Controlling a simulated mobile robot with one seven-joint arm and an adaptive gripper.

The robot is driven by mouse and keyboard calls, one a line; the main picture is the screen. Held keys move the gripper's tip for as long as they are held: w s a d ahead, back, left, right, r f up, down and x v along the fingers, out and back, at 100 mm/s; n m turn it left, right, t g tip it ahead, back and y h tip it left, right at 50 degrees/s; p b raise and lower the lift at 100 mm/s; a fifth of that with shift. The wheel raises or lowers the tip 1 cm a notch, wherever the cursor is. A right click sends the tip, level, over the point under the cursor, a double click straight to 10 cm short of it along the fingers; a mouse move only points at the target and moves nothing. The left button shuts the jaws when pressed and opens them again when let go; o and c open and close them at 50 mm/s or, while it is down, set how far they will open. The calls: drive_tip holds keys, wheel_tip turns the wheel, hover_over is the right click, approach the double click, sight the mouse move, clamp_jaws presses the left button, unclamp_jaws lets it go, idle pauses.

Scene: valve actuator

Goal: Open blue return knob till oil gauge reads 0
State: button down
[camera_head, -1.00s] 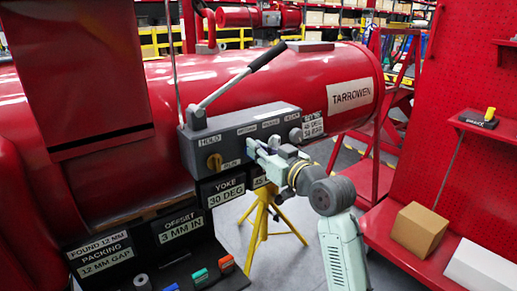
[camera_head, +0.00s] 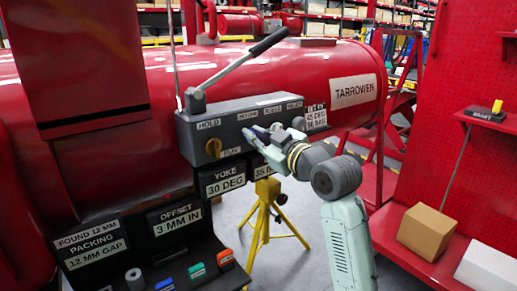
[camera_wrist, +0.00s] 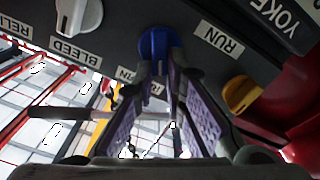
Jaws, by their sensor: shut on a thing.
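In the head view my gripper (camera_head: 250,138) reaches the front of the grey valve block (camera_head: 235,122) from the right and hides the blue knob. A black-handled lever (camera_head: 238,72) rises from the block. I cannot make out an oil gauge or its reading.
A yellow knob (camera_head: 214,147) by the RUN label is left of my gripper; it also shows in the wrist view (camera_wrist: 241,94). A white knob (camera_wrist: 78,17) sits by BLEED. A yellow tripod (camera_head: 263,215) stands below. A cardboard box (camera_head: 425,231) rests on the right shelf.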

drive_tip(key=n+b, duration=0.3)
drive_tip(key=f+n+b, duration=0.1)
drive_tip(key=n+b, duration=0.2)
drive_tip(key=n, duration=0.1)
drive_tip(key=a+n+b, duration=0.1)
drive_tip(key=n+b, duration=0.2)
drive_tip(key=n, duration=0.1)
drive_tip(key=shift+s+f, duration=0.25)
drive_tip(key=shift+s, duration=0.05)
drive_tip(key=shift+n, duration=0.4)
drive_tip(key=c, duration=1.6)
unclamp_jaws()
drive_tip(key=shift+c, duration=0.2)
drive_tip(key=shift+d, duration=0.1)
drive_tip(key=v, duration=1.2)
